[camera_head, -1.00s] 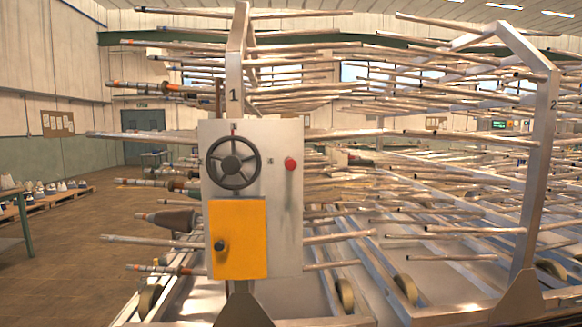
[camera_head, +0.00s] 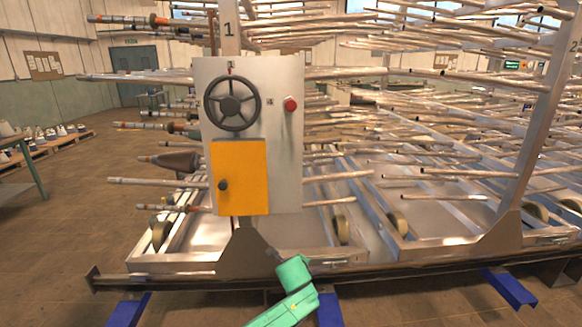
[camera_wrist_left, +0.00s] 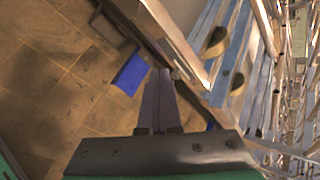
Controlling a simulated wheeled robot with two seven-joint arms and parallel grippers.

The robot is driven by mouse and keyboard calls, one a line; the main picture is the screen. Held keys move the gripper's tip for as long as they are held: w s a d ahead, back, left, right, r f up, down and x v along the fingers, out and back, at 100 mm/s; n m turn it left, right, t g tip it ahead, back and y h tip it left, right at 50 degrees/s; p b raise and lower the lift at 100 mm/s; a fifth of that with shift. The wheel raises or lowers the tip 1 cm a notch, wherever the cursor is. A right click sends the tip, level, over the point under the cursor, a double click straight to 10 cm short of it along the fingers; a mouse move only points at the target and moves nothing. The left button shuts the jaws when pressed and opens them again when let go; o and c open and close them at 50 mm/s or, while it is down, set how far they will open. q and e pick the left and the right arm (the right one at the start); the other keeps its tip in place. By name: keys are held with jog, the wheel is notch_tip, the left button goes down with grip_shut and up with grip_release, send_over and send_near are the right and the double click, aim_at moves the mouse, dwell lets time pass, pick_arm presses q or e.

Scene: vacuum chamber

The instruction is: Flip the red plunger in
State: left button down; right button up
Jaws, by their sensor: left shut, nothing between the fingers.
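The red plunger (camera_head: 290,104) is a round red knob on the upper right of the grey control panel (camera_head: 285,170), right of the black handwheel (camera_head: 231,103). It appears to stand out from the panel face. My left gripper (camera_wrist_left: 159,98) shows in the left wrist view with its fingers together and nothing between them, over the floor beside the frame's lower rail. The red plunger does not show in that view. A green arm part of mine (camera_head: 292,290) shows at the bottom of the head view, well below the plunger. My right gripper is not in view.
A yellow door (camera_head: 240,177) with a black knob (camera_head: 222,186) is on the lower panel. Metal rods stick out on both sides of the panel. A low steel rail (camera_head: 190,278) on blue feet (camera_head: 511,289) runs in front. Floor at left is open.

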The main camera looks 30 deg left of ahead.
pick_arm(q)
notch_tip(320, 180, up, 32)
jog(key=w+d+m+t+y+p, duration=0.1)
jog(key=m+t+y+p, duration=0.2)
jog(key=m, duration=0.4)
jog(key=s+r+m+t+y, duration=0.1)
jog(key=s+r, duration=0.3)
jog(key=r, duration=0.4)
jog(key=s+d+r+m+t+y, duration=0.1)
jog(key=s+r+m+y, duration=0.1)
jog(key=s+r, duration=0.3)
notch_tip(320, 180, up, 4)
jog(key=shift+f+m+t, duration=0.1)
jog(key=shift+m+t, duration=0.3)
jog(key=shift+m, duration=0.1)
jog(key=p, duration=0.4)
send_near(291, 106)
jog(key=x, duration=0.5)
jog(key=shift+w+a, duration=0.25)
jog(key=shift+w, duration=0.05)
jog(key=shift+w+a+f, duration=0.1)
jog(key=shift+w+a, duration=0.2)
jog(key=shift+w, duration=0.15)
